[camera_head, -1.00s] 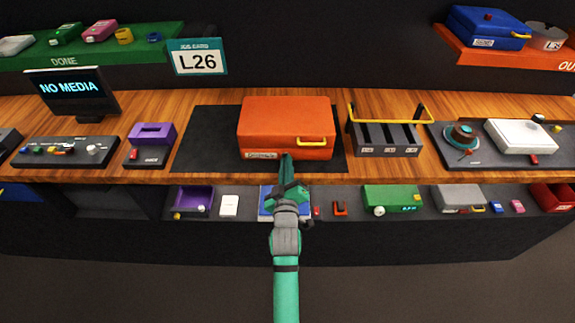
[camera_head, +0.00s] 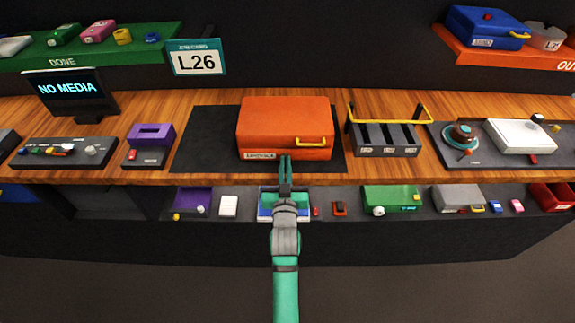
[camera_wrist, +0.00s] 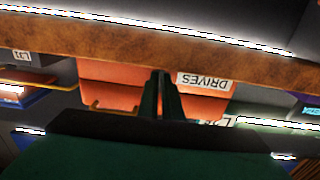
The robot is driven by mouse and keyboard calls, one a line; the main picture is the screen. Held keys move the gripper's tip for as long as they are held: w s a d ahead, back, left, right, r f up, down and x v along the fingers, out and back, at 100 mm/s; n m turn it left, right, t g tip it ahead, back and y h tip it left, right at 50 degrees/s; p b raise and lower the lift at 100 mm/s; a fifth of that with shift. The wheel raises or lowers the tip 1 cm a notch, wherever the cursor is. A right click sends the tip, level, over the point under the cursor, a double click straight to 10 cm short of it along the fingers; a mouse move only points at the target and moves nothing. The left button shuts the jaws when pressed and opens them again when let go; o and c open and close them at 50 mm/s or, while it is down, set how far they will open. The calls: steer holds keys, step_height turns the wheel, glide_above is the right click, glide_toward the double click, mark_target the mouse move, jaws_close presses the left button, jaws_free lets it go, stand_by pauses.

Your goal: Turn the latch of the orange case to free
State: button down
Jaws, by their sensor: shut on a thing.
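The orange case (camera_head: 285,118) lies on a dark mat on the wooden counter, its front face towards me. The front carries a yellow handle (camera_head: 315,142) at right and a white label (camera_head: 260,155) at lower left. In the wrist view the orange case (camera_wrist: 110,75) appears upside down, with the label (camera_wrist: 205,80) reading DRIVES. My gripper (camera_head: 285,159) is at the case's front between label and handle, its two fingers side by side and nearly together. They also show in the wrist view (camera_wrist: 162,75). The latch is hidden by the fingers, which are shut on it.
A purple device (camera_head: 150,145) stands left of the mat (camera_head: 205,140). A dark rack with a yellow bar (camera_head: 390,110) stands close on the right. A lower shelf holds several items.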

steer(key=shift+d, duration=0.1)
steer(key=shift+a, duration=0.2)
steer(key=c, duration=2.2)
jaws_free()
steer(key=shift+s, duration=0.15)
steer(key=s, duration=1)
steer(key=shift+s+d, duration=0.1)
steer(key=shift+s, duration=0.25)
